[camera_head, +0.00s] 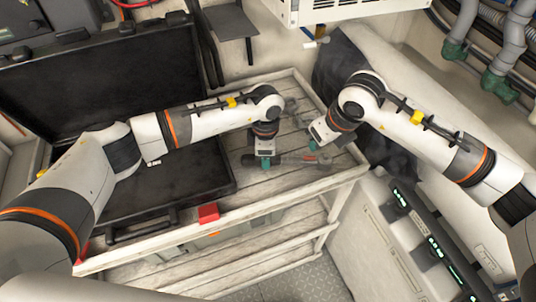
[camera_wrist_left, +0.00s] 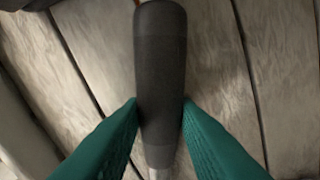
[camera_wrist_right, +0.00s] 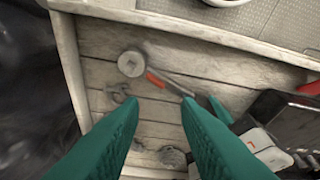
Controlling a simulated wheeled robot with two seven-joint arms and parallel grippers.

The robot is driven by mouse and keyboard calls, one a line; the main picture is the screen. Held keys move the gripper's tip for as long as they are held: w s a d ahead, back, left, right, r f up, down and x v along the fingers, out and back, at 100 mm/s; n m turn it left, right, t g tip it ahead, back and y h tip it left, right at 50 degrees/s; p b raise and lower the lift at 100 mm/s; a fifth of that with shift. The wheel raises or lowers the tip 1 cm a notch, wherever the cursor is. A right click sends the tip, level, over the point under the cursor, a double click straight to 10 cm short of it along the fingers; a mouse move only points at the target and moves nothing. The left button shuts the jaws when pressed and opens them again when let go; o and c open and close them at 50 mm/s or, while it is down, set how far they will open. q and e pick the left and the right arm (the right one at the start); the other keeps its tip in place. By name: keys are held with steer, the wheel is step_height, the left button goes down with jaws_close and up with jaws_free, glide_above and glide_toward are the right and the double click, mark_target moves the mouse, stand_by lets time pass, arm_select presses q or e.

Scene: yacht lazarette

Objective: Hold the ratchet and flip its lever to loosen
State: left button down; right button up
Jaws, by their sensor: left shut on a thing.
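The ratchet lies along the slatted wooden shelf top. In the left wrist view its dark grip (camera_wrist_left: 160,45) sits between the green fingertips of my left gripper (camera_wrist_left: 160,108). My left gripper also shows from above in the head view (camera_head: 264,164), shut on that grip. In the right wrist view the ratchet's round grey head (camera_wrist_right: 131,63) and an orange-red band (camera_wrist_right: 153,78) are clear of any finger. My right gripper (camera_wrist_right: 159,104) is open and empty, apart from the ratchet; it shows above the shelf in the head view (camera_head: 312,144).
A small wrench (camera_wrist_right: 119,93) lies beside the ratchet. An open black case (camera_head: 185,185) fills the shelf's left side, with a red block (camera_head: 208,212) at its front. A dark bag (camera_head: 335,75) stands at the right. The shelf's front edge (camera_head: 290,197) is close.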

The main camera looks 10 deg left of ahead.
mark_target(310, 158)
steer(key=w+d+r+n+g+y, duration=0.2)
steer(key=w+d+n+g, duration=0.15)
steer(key=n, duration=0.65)
steer(key=x, duration=1.1)
steer(key=shift+a+f, duration=0.25)
jaws_close()
